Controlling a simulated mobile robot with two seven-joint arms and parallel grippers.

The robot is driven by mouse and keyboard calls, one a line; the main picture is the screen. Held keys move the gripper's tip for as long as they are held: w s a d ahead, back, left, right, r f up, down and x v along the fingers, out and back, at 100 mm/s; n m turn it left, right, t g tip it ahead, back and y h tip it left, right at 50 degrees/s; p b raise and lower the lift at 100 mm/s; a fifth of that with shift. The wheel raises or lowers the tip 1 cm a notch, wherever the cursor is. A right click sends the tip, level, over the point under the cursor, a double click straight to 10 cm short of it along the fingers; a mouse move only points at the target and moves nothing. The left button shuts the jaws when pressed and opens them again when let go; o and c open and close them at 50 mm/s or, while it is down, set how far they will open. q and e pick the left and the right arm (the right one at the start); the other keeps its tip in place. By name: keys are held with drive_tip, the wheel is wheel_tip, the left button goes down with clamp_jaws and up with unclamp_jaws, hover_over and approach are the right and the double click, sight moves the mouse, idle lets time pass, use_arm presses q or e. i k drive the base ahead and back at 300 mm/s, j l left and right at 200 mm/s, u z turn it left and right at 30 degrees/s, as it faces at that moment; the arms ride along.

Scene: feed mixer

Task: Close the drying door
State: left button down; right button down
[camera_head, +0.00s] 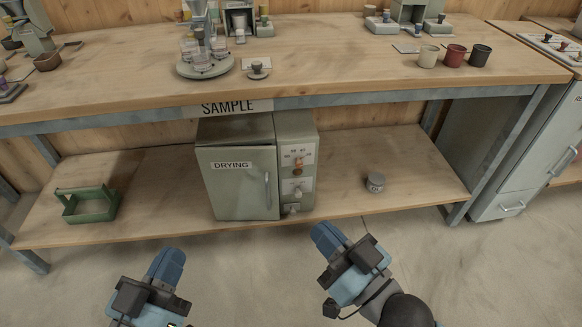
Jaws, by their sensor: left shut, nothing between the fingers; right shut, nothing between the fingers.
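The grey-green drying oven sits on the lower shelf under the bench. Its door (232,188), labelled DRYING, faces me, with a vertical handle (267,190) near its right edge. The door lies close to the front of the oven; I cannot tell whether it is fully shut or slightly ajar. My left gripper (168,262) is shut and empty, in front of the shelf, below and left of the door. My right gripper (322,234) is shut and empty, below and right of the door. Neither gripper touches the door or handle.
The oven's control panel (298,170) with knobs is right of the door. The benchtop (330,72) overhangs the oven. The floor in front is clear.

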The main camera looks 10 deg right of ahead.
sight(241, 183)
drive_tip(key=l, duration=1.1)
drive_tip(key=i+l, duration=0.2)
drive_tip(key=l, duration=0.2)
drive_tip(key=i+l, duration=0.2)
drive_tip(key=l, duration=0.15)
drive_tip(key=i+l, duration=0.2)
drive_tip(key=l, duration=0.2)
